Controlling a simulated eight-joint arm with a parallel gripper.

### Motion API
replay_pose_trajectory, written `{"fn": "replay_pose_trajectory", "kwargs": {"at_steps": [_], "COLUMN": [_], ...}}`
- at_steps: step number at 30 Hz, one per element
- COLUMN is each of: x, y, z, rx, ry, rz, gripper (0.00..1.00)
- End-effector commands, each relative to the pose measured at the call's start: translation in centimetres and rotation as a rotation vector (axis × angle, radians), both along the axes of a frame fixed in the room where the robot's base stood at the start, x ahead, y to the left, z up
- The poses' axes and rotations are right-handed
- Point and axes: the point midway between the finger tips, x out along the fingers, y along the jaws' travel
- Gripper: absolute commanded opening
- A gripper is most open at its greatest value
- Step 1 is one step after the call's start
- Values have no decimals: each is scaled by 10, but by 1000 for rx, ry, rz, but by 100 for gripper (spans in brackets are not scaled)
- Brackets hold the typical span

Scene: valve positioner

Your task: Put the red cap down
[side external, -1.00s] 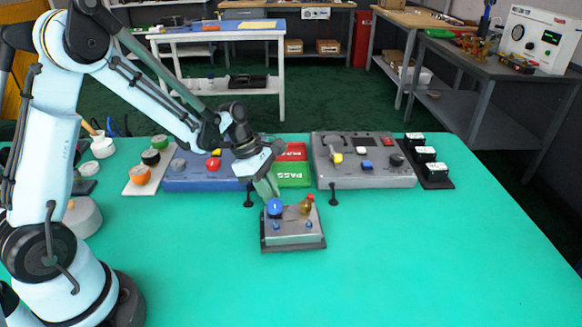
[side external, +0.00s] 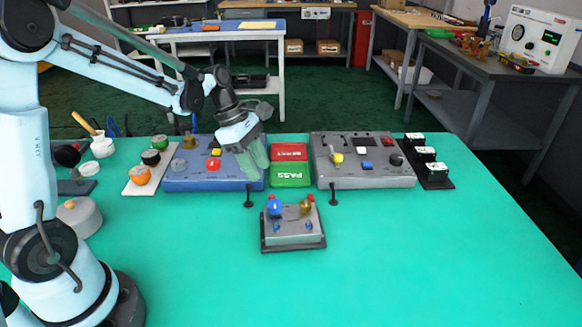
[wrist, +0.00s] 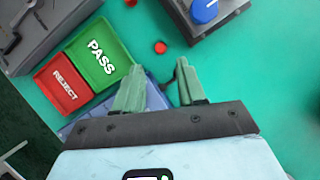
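A small round red cap (wrist: 160,47) is on the green table (wrist: 215,70) in the wrist view, between the green PASS tray (wrist: 98,55) and the grey fixture (wrist: 200,32) with the blue knob (wrist: 204,10). I cannot make it out in the side view. My gripper (wrist: 159,66) is open, with its two green fingers apart and nothing between them. The cap shows just beyond the fingertips, apart from them. In the side view my gripper (side external: 257,172) is raised beside the trays, over the right end of the blue panel (side external: 205,178).
A red REJECT tray (side external: 289,151) stands behind the PASS tray. Dark posts stand left (side external: 248,197) and right (side external: 333,196) of the fixture. A grey control panel (side external: 370,178) is at the back right. The table's front and right are clear.

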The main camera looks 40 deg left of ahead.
Motion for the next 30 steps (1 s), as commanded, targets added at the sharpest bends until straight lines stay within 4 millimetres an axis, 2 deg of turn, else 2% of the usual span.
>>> {"fn": "replay_pose_trajectory", "kwargs": {"at_steps": [6,13,16,20,30], "x": [-5,-9,-15,-32,-84], "y": [12,14,8,-5,-30], "z": [30,43,49,59,69], "rx": [0,10,56,183,650], "ry": [0,-13,-67,-200,-539], "rz": [1,-22,-118,-368,-1220], "gripper": [40,40,40,40,40]}}
